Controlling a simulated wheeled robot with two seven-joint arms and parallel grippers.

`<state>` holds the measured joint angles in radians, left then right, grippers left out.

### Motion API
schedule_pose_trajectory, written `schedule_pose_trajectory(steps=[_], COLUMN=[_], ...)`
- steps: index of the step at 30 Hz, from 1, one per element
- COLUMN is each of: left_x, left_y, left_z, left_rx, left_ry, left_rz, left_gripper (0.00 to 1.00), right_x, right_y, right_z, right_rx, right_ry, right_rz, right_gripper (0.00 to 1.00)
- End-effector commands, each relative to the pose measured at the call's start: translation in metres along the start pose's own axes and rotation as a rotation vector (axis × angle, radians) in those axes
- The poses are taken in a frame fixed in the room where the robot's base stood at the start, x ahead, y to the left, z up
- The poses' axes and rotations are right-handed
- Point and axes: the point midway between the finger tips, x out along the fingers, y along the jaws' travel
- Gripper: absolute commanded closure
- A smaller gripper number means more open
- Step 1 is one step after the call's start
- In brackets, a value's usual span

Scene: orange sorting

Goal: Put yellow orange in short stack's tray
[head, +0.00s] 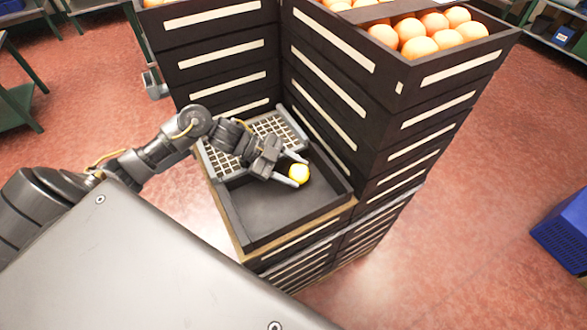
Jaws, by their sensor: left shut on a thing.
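The yellow orange (299,173) is held between the fingers of my left gripper (295,170). My left gripper is shut on it. Both are over the dark open tray (262,215) on top of the short stack, near the tray's right side. The tray's visible floor is bare. I cannot tell how high the orange is above the tray floor. A grey grid-like piece (222,165) lies at the tray's far side, partly hidden by my left arm. My right gripper is not in view.
Tall stacks of black crates (325,95) stand right behind and beside the short stack. The right-hand top crate (457,57) holds several oranges. A blue crate (562,235) is on the floor at the right. Reddish floor (470,220) is clear between.

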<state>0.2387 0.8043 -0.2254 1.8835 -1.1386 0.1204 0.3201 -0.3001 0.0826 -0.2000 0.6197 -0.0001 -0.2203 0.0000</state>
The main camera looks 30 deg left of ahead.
Motion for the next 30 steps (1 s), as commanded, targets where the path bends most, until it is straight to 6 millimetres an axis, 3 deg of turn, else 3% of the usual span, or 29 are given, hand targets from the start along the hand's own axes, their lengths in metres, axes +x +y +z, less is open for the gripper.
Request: schedule_pose_trajectory(steps=[3,4,8,20,30], left_x=[0.002,0.001,0.001,-0.006,-0.072], left_y=[0.001,0.001,0.001,0.0,0.001], left_z=[0.003,0.002,0.002,0.001,0.003], left_rx=[0.0,0.0,0.0,0.0,0.001], left_ry=[0.0,0.0,0.0,-0.003,-0.007], left_rz=[0.0,0.0,0.0,-0.001,0.001], left_gripper=[0.76,0.48,0.31,0.3,0.3], right_x=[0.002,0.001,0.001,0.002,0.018], right_y=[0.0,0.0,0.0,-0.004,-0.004], right_z=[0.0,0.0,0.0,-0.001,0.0], right_rx=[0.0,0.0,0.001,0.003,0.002], right_ry=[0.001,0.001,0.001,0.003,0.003], right_rz=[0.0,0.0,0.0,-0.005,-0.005], right_gripper=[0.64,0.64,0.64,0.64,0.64])
